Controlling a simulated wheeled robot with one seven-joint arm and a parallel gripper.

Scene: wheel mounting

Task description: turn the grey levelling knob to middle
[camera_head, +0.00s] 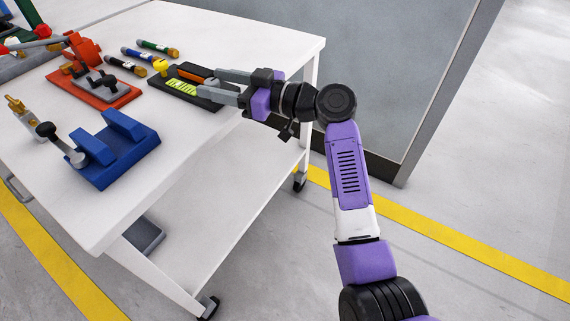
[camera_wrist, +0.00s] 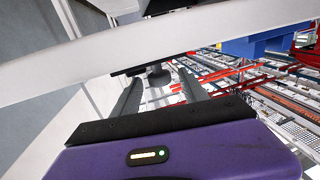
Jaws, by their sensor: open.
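In the wrist view, a dark grey round knob (camera_wrist: 159,77), likely the levelling knob, shows between the open fingers (camera_wrist: 162,73), under a black plate. Whether a finger touches it cannot be told. In the head view I cannot make out the knob, and its pointing position is unclear.
The white table (camera_head: 200,145) is bare in front of the device. A blue block (camera_head: 113,150) stands at the front left, beside a black-knobbed lever (camera_head: 62,147). A red fixture (camera_head: 98,90) and several pen-like tools (camera_head: 158,47) lie farther back. A grey panel (camera_head: 400,60) stands behind the table.

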